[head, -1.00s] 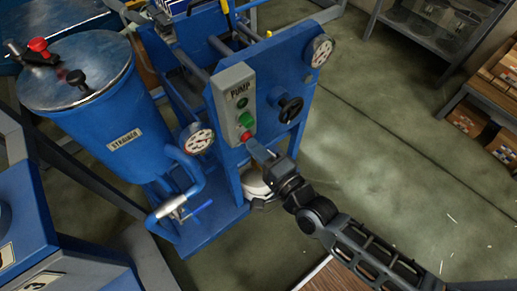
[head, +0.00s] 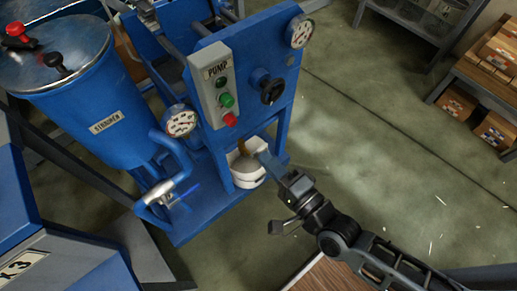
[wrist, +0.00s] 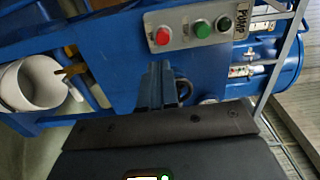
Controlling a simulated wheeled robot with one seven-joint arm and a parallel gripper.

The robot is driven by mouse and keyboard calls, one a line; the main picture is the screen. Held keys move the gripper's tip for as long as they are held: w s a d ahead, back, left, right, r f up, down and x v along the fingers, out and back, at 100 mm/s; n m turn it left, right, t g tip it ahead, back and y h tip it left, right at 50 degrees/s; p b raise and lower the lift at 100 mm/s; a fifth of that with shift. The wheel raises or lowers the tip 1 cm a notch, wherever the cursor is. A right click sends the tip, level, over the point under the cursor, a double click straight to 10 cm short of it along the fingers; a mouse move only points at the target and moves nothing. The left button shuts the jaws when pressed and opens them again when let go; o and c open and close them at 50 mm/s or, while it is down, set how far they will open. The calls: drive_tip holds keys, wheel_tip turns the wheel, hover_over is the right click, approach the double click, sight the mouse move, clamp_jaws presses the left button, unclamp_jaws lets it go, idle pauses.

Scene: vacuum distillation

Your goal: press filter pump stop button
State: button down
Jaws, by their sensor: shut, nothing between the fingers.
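The grey pump control box (head: 216,85) is on the front of the blue frame, with a "PUMP" label at its top. Its red button (head: 230,119) is lowest, below a green button (head: 227,99) and a dark one. In the wrist view the red button (wrist: 162,36) is at the left end of the box, with the green button (wrist: 202,28) beside it. My gripper (head: 266,157) is shut and empty. In the head view it appears below and right of the red button, clear of it. My gripper also shows in the wrist view (wrist: 157,72), below the box.
A pressure gauge (head: 180,122) and bent blue pipe are left of the box. A black handwheel (head: 272,92) is to its right. A white container (head: 247,170) stands under the panel. The floor (head: 370,150) to the right is open.

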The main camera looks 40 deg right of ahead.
drive_tip(key=shift+s, duration=1.15)
drive_tip(key=shift+s, duration=0.1)
drive_tip(key=s+r+n+g+p, duration=0.2)
drive_tip(key=s+r+n+g, duration=0.1)
drive_tip(key=s+r+n, duration=1.4)
drive_tip(key=shift+s+d+n, duration=0.45)
drive_tip(key=shift+s+n, duration=0.05)
drive_tip(key=shift+s, duration=0.2)
